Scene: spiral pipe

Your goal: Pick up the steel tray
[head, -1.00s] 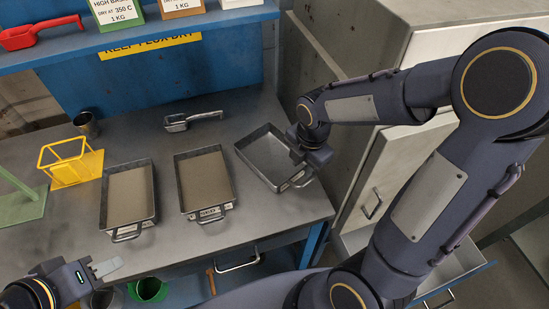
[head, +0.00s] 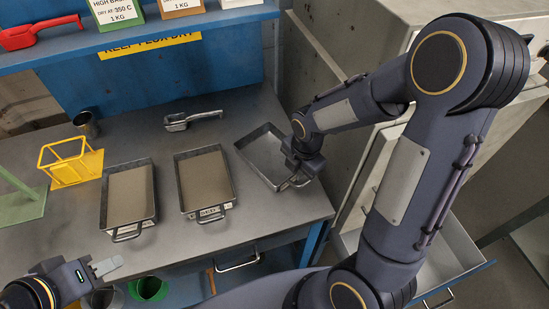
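An empty steel tray (head: 262,152) lies at the right of the bench, turned at an angle, with a wire handle at its near end. My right gripper (head: 296,178) is at that near end, over the handle. Its fingers are mostly hidden by its own body, so I cannot tell whether they hold the handle. Two similar metal trays, the middle one (head: 205,180) and the left one (head: 129,192), hold a flat tan fill. My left gripper (head: 106,267) is at the lower left, in front of the bench, away from the trays, with nothing visible in it.
A metal scoop (head: 192,120) lies behind the trays. A blue shelf (head: 150,37) overhangs the back. A grey cabinet (head: 362,160) stands close at right.

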